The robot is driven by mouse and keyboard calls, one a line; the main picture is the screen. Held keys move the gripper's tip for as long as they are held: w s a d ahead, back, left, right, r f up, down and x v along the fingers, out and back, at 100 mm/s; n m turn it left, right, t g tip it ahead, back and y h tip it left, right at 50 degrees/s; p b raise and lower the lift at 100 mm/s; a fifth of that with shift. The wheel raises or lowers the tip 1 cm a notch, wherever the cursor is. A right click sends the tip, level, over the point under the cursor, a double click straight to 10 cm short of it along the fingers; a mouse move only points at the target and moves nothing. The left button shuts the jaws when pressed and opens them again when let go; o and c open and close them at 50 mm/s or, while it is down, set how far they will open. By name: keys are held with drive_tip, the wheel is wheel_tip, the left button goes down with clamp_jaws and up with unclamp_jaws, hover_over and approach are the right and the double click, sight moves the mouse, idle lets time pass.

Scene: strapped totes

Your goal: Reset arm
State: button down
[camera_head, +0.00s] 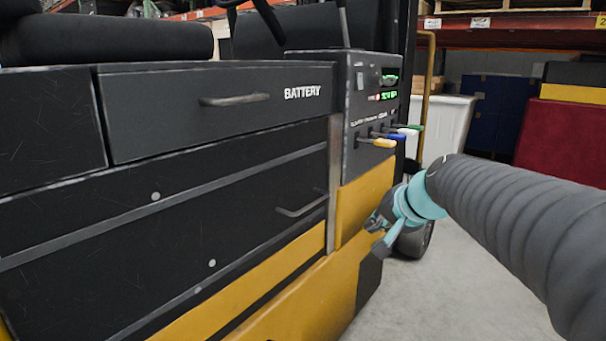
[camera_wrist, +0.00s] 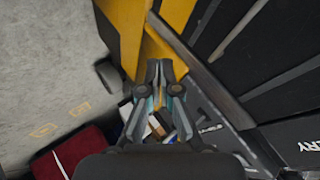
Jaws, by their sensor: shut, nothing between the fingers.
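My arm comes in from the right in the head view, with a grey ribbed sleeve and teal joints. My gripper (camera_head: 380,236) is at its end, beside the yellow lower panel of a forklift (camera_head: 366,204). In the wrist view my gripper (camera_wrist: 160,68) has its two fingers together and nothing shows between them. The yellow body (camera_wrist: 128,28) of the forklift lies beyond the fingertips. I cannot tell whether the fingers touch the panel.
The dark drawer (camera_head: 205,102) marked BATTERY looks shut. Coloured levers (camera_head: 384,142) stick out below a lit display (camera_head: 390,82). A wheel (camera_head: 414,240) is behind my gripper. A white bin (camera_head: 452,125) and a red block (camera_head: 562,142) stand beyond. Concrete floor (camera_head: 455,285) is clear below my arm.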

drive_tip(key=s+f+n+g+h, duration=0.1)
drive_tip(key=s+f, duration=0.3)
drive_tip(key=s, duration=0.4)
drive_tip(key=s+f+n+g+h, duration=0.1)
drive_tip(key=s+f+n, duration=0.2)
drive_tip(key=s, duration=0.5)
drive_tip(key=s+d+f+n+g+h, duration=0.1)
drive_tip(key=s+f+n, duration=0.1)
drive_tip(key=s+f, duration=0.3)
drive_tip(key=s, duration=0.4)
drive_tip(key=shift+f+h, duration=0.3)
drive_tip(key=shift+h, duration=0.1)
drive_tip(key=shift+s+d, duration=0.1)
drive_tip(key=shift+d, duration=0.05)
